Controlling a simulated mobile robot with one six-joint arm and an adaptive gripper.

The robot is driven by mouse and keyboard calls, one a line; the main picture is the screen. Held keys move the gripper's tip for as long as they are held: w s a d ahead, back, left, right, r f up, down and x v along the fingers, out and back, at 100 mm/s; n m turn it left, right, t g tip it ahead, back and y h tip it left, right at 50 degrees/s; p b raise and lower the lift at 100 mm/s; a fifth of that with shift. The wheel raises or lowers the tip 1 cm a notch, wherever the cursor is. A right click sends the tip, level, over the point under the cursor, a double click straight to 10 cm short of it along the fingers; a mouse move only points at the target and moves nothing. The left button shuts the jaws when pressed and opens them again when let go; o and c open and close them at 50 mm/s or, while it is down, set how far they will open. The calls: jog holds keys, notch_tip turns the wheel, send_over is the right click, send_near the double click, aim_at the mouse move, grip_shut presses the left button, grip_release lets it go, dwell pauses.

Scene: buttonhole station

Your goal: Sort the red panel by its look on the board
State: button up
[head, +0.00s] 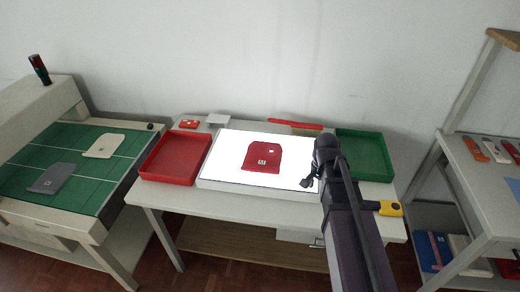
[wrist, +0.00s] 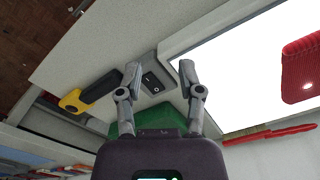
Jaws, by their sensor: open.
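The red panel (head: 263,154) lies flat near the middle of the lit white board (head: 222,160). It has a small pale label and a bright white spot near its right side. In the wrist view part of the red panel (wrist: 303,62) shows at the right edge, with a bright spot on it. My gripper (head: 307,184) is over the board's right end, right of the panel and apart from it. In the wrist view my gripper (wrist: 160,68) is open and empty, with a switch box (wrist: 153,82) showing between its fingers.
A red tray (head: 146,168) stands left of the board and a green tray (head: 385,150) right of it. A red-handled brush (head: 295,122) lies behind. A yellow and black tool (head: 389,208) lies at the front right. A green-topped table (head: 100,180) with two panels stands left, shelves right.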

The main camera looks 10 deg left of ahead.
jog(key=w+a+r+m+p, duration=0.2)
jog(key=w+a+m, duration=0.55)
jog(key=a, duration=0.45)
jog(key=m, duration=0.4)
send_over(260, 169)
jog(key=shift+r, duration=0.35)
jog(key=shift+f, duration=0.15)
notch_tip(260, 169, down, 7)
jog(key=b, duration=0.6)
jog(key=shift+f+b, duration=1.15)
jog(key=shift+b, duration=0.4)
dwell(0.4)
dwell(0.4)
jog(key=shift+r, duration=0.1)
grip_shut()
jog(key=shift+r, duration=0.1)
